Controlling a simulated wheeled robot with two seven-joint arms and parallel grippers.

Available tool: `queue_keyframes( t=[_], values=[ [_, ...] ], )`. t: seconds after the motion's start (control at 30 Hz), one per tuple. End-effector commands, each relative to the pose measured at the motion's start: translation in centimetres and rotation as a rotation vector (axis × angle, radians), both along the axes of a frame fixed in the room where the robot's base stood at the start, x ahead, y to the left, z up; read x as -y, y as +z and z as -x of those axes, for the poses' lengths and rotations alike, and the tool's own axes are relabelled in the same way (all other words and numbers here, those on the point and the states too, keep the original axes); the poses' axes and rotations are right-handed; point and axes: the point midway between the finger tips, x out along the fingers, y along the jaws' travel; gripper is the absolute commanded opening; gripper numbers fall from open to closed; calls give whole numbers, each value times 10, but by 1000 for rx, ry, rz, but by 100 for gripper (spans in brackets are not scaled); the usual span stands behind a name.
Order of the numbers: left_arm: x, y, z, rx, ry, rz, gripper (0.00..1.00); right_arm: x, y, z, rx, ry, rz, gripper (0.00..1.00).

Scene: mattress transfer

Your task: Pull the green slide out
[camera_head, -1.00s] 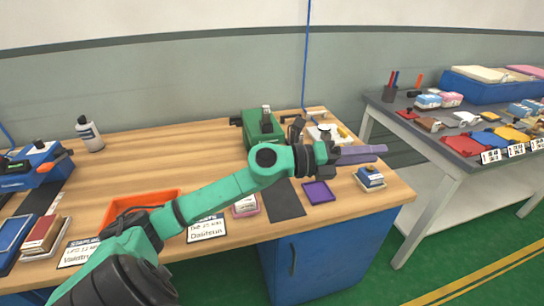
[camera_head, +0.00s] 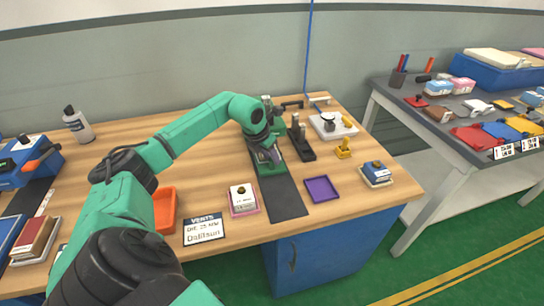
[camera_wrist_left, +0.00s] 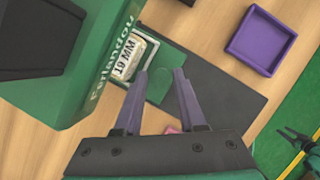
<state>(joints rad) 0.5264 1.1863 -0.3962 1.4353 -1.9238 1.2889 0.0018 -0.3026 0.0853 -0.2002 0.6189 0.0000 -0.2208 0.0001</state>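The dark green machine with white lettering (camera_wrist_left: 85,60) fills the left of the left wrist view. The green slide (camera_wrist_left: 158,88) shows low at its side, beside a white-labelled block (camera_wrist_left: 128,57). In the head view the slide (camera_head: 270,168) lies at the back end of a dark mat, and my arm hides most of the machine. My left gripper (camera_wrist_left: 161,74) points down with its two purple-grey fingers apart, above the slide's front part. Nothing is seen held between them. I cannot tell whether a finger touches the slide. My right gripper is not in the head view.
A dark mat (camera_head: 286,200) runs to the table's front edge. A purple tray (camera_head: 322,189) lies right of it, a pink-edged tray (camera_head: 243,206) left of it. A black tool (camera_head: 301,143) stands close right of the machine. An orange tray (camera_head: 166,208) is partly behind my arm.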

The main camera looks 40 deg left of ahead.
Motion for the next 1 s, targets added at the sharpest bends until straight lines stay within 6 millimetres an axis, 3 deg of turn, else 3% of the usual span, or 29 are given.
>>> queue_keyframes(
  t=[0.13,0.37,0.4,0.5,1.0],
  values=[
    [1,-15,-7,1,0,2,40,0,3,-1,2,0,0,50],
    [0,-18,-8,2,-1,1,40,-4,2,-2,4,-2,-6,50],
    [1,-18,-8,2,-1,1,36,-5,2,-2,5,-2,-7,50],
    [1,-18,-8,2,-1,1,0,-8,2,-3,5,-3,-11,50],
    [0,-17,-8,2,0,0,0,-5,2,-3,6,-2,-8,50]
  ],
)
